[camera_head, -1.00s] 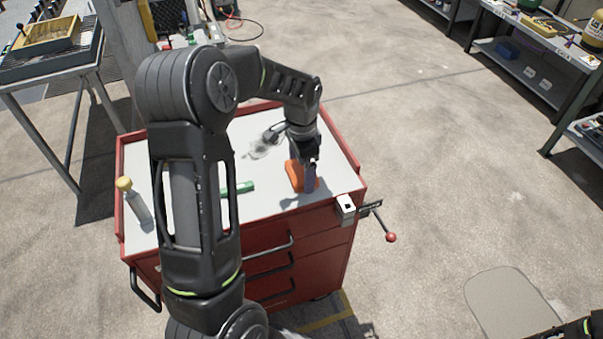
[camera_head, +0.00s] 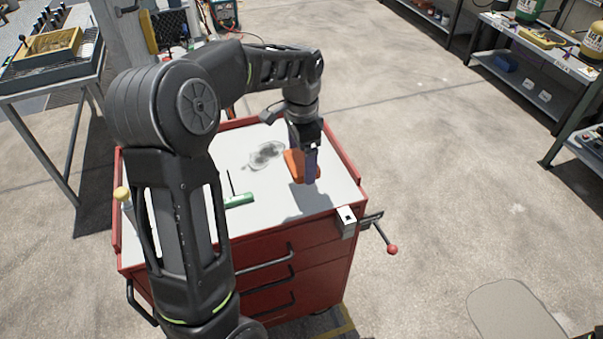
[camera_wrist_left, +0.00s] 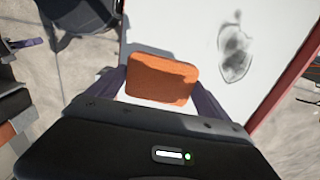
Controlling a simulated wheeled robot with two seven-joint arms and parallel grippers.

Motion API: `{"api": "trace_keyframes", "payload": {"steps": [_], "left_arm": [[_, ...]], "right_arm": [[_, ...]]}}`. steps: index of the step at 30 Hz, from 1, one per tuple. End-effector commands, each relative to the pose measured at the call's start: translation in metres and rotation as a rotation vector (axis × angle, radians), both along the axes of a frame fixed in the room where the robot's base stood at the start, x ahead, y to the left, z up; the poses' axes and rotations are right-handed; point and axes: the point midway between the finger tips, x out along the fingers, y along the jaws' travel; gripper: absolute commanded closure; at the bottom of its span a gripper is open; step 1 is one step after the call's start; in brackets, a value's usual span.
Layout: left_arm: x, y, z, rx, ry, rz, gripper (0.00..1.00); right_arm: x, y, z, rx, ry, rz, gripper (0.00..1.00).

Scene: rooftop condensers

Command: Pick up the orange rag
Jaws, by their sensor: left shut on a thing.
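The orange rag (camera_head: 294,165) is a folded, padlike piece between the fingers of my left gripper (camera_head: 303,176), over the right part of the red tool cart's white top (camera_head: 280,205). In the left wrist view the rag (camera_wrist_left: 161,79) sits between the two dark purple fingers, which press its left and right sides. The gripper is shut on it. A dark shadow lies on the cart top below, and the rag looks raised above the surface. My right gripper does not show.
A green-handled tool (camera_head: 239,200) lies on the cart top, near a grey smudge (camera_head: 266,154). A yellow-capped bottle (camera_head: 122,194) is partly hidden behind my left arm. A vise with a red-knobbed handle (camera_head: 347,216) is fixed at the front right corner. Shelves (camera_head: 530,75) stand at right.

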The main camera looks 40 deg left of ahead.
Motion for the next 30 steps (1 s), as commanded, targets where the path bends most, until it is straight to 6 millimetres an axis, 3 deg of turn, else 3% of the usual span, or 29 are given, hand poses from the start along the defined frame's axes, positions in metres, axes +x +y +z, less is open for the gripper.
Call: {"api": "trace_keyframes", "payload": {"steps": [6, 23, 24, 30], "left_arm": [[0.0, 0.0, 0.022, 0.0, 0.0, 0.0, 0.49], [0.0, 0.0, 0.022, 0.0, 0.001, 0.0, 0.49], [0.0, 0.0, 0.022, 0.0, 0.001, 0.0, 0.13], [0.0, 0.0, 0.022, 0.001, 0.001, 0.0, 0.29]], "right_arm": [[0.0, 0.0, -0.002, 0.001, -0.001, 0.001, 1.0], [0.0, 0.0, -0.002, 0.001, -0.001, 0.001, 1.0], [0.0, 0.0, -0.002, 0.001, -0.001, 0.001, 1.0], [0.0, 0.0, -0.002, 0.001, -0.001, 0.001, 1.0]]}}
